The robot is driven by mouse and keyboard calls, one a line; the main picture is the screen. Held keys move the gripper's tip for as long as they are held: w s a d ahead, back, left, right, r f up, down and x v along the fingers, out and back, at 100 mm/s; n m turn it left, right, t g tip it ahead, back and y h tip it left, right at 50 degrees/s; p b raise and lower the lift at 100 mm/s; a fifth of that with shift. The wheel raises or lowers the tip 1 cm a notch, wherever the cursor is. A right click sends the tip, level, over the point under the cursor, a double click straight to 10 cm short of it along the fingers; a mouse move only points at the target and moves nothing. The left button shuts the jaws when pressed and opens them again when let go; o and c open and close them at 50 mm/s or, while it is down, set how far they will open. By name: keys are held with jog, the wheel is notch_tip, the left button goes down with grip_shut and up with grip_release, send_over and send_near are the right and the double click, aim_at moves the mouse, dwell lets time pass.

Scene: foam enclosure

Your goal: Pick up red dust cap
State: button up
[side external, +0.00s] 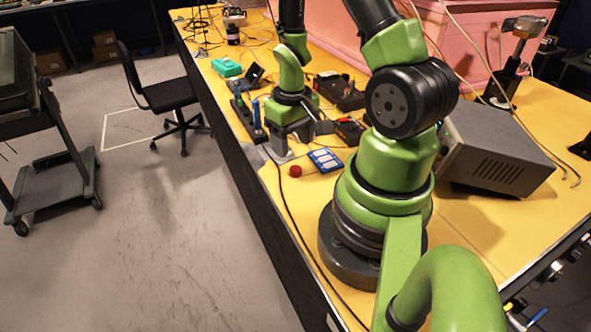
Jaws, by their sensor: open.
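A small red dust cap (295,171) sits on the yellow table near its left edge. My gripper (282,158) is open just behind and to the left of the cap, low over the table. One finger reaches down close to the cap, and I cannot tell whether they touch. Nothing shows between the fingers.
A blue and white panel (325,160) lies right of the cap. A grey metal box (490,155) stands at the right. Tools, a black case (340,92) and loose cables lie behind my gripper. A black cable runs along the left edge of the yellow table (480,232).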

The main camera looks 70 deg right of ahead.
aim_at(295, 169)
jog(key=f, duration=0.5)
jog(key=shift+s+a, duration=0.1)
jog(key=shift+s, duration=0.25)
jog(key=shift+f, duration=0.7)
jog(key=c, duration=1)
